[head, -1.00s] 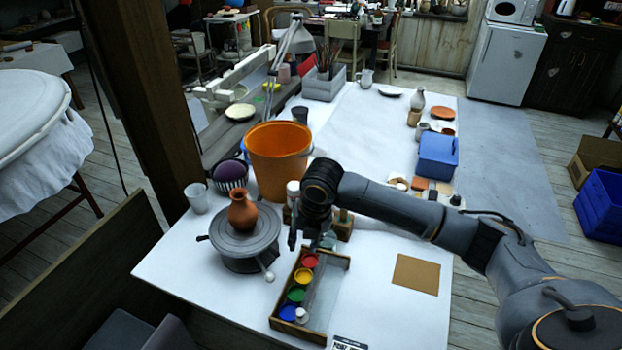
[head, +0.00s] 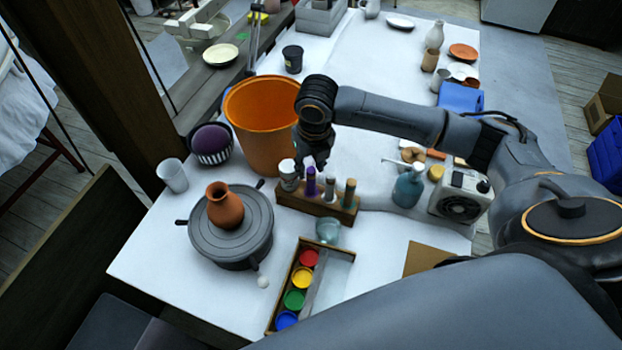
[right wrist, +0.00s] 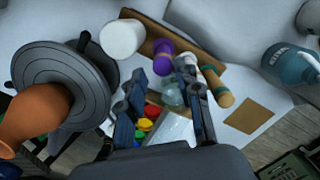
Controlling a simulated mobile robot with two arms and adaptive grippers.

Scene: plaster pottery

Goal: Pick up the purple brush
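The purple brush (head: 311,182) stands upright in a wooden holder (head: 318,204), between a white-topped jar and other handles. Its purple top also shows in the right wrist view (right wrist: 163,57). My right gripper (head: 312,162) is just above the brush in the head view and hides part of its top. In the right wrist view the two fingers (right wrist: 160,78) are spread apart with nothing held between them; the brush is seen just beyond their tips. My left gripper is not in view.
An orange bucket (head: 262,128) stands behind the holder. A turntable (head: 245,246) with a terracotta vase (head: 224,207) is at left. A paint box (head: 303,285) and glass (head: 328,231) are in front; a blue-grey bottle (head: 408,188) is to the right.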

